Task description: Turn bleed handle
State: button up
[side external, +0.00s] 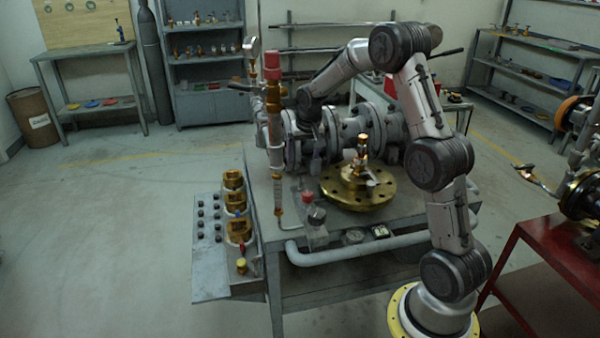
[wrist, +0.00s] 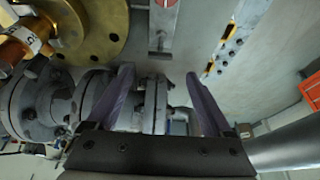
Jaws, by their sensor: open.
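My gripper (wrist: 162,85) is open, with its two purple-grey fingers apart and nothing held between them. In the side view the gripper end hangs by the grey flanged pipe (side external: 355,132), partly lost against it. In the wrist view this pipe's flanges (wrist: 150,105) show behind and between the fingers. A brass flange (side external: 345,195) with a small upright fitting (side external: 361,150) lies on the bench; it also shows at the upper left of the wrist view (wrist: 95,30). A dark lever (side external: 240,87) sticks out left of a red-topped column (side external: 273,75). I cannot tell which part is the bleed handle.
A small block with a red cap (side external: 308,197) stands at the bench's front. Brass fittings (side external: 236,205) and black knobs sit on the left side shelf (side external: 208,270). A red table (side external: 545,255) is at the right. The floor at left is clear.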

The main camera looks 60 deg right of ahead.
aim_at(300, 171)
jog(key=x, duration=0.9)
jog(key=shift+w+d+f, duration=0.1)
jog(key=shift+f, duration=0.1)
grip_shut()
